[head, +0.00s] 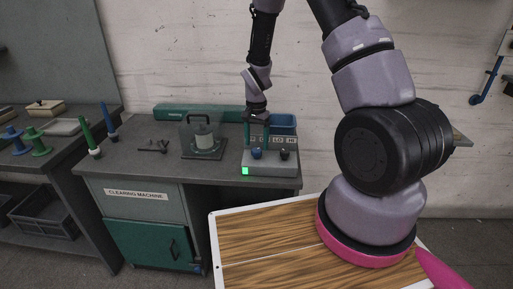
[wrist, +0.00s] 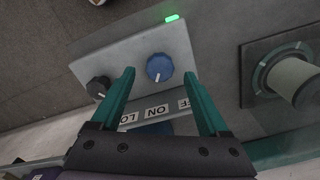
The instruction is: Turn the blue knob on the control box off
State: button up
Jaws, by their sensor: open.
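The control box (head: 270,163) is grey and sits on the right part of the workbench. Its blue knob (head: 257,154) is on the left of its top face in the head view, with a white pointer line; it also shows in the wrist view (wrist: 159,67). A black knob (head: 284,154) is beside it, and it shows in the wrist view (wrist: 98,87). A green light (wrist: 172,18) is lit on the box. My gripper (wrist: 165,84) has green fingers, open and spread around the blue knob's position in the wrist view, apparently not touching it. Labels reading ON and partly OFF lie between the fingers.
A clear-covered stand with a grey cylinder (head: 203,137) stands left of the box. A blue bin (head: 283,122) is behind the box. A long green case (head: 195,113) lies along the wall. A wooden-topped surface (head: 265,230) is in front.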

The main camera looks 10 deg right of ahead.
aim_at(257, 153)
jog(key=shift+f, duration=1.35)
grip_shut()
jog(key=shift+n, duration=0.4)
jog(key=n, duration=0.6)
jog(key=shift+n, duration=0.3)
jog(key=n, duration=0.6)
jog(key=shift+n, duration=0.4)
